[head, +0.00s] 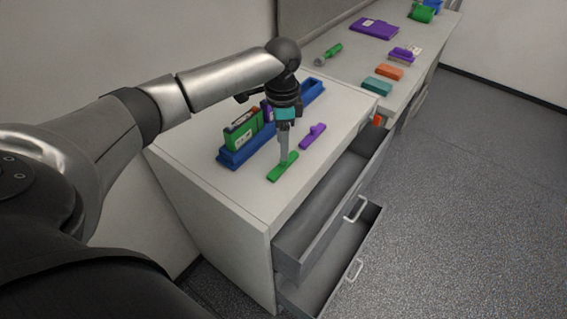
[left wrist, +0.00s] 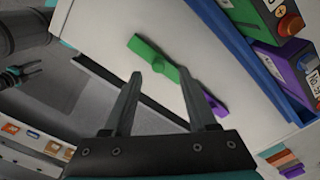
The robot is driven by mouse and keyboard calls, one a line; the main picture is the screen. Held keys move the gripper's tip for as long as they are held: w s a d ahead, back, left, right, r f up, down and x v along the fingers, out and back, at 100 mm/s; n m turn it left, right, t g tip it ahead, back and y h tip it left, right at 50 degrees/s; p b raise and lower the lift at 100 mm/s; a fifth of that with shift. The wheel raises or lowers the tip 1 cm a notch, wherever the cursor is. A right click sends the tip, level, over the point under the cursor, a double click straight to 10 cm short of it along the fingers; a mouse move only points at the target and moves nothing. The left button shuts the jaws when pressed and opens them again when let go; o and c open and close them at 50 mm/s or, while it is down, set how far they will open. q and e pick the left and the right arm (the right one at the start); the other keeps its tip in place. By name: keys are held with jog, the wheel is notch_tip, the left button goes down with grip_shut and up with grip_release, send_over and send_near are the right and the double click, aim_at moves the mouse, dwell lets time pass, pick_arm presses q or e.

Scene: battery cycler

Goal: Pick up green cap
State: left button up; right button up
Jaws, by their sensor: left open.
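The green cap (head: 283,167) is a flat bar with a raised middle, lying on the white cabinet top near its front edge. It also shows in the left wrist view (left wrist: 153,57). My left gripper (head: 284,160) points down right over the green cap and is open. In the left wrist view its fingertips (left wrist: 161,72) spread to either side of the cap's near half; I cannot tell whether they touch it. A small dark gripper, seemingly my right one (left wrist: 28,71), shows at the left edge of the left wrist view, too small to judge its jaws.
A purple cap (head: 312,136) lies beside the green one. A blue tray (head: 232,158) behind holds a green-and-black block (head: 243,131) and a purple one. Open drawers (head: 335,205) jut out below the front edge. More coloured items lie on the farther counter (head: 345,72).

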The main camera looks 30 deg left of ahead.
aim_at(283, 163)
pick_arm(q)
jog(key=f, duration=0.4)
jog(key=shift+s+d+f, duration=0.1)
jog(key=shift+d+f, duration=0.05)
jog(key=shift+d, duration=0.05)
jog(key=shift+c, duration=0.2)
grip_shut()
